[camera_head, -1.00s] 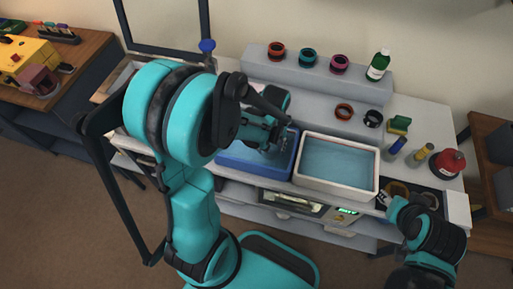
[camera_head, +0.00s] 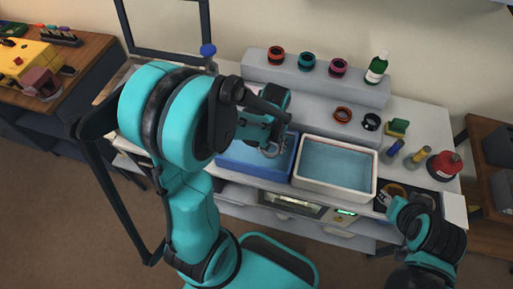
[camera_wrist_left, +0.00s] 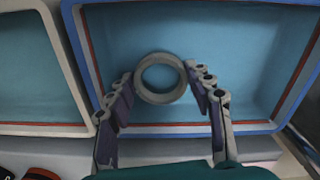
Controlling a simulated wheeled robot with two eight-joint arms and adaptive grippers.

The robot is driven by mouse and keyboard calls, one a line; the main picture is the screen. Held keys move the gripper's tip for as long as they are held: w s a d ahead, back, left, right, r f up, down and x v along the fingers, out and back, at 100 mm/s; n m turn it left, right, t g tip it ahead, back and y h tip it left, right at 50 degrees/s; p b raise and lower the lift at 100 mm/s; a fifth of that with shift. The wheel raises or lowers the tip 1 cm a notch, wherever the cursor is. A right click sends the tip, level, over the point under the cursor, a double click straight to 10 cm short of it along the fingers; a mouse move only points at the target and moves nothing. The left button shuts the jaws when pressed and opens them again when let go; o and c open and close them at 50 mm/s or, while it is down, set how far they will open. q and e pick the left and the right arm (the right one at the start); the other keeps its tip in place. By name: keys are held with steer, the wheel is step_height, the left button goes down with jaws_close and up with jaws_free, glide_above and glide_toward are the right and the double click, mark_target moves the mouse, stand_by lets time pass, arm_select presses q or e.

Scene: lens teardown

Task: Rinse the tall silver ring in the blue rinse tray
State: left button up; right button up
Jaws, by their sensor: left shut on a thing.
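The tall silver ring (camera_wrist_left: 160,99) is a plain grey ring, seen nearly end-on in the left wrist view. My left gripper (camera_wrist_left: 161,76) is shut on it, with one finger on each side. In the head view my left gripper (camera_head: 273,147) is over the blue rinse tray (camera_head: 243,169), whose blue rim also shows in the left wrist view (camera_wrist_left: 93,55). Pale blue liquid fills the tray behind the ring. I cannot tell whether the ring touches the liquid. My right gripper (camera_head: 393,206) is near the table's front right, its fingers unclear.
A white tray (camera_head: 334,189) with blue liquid stands right beside the blue one.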

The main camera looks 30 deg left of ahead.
arm_select(q)
step_height(320, 180, up, 8)
steer(key=p, duration=0.5)
steer(key=shift+f+p, duration=0.15)
steer(key=shift+p, duration=0.2)
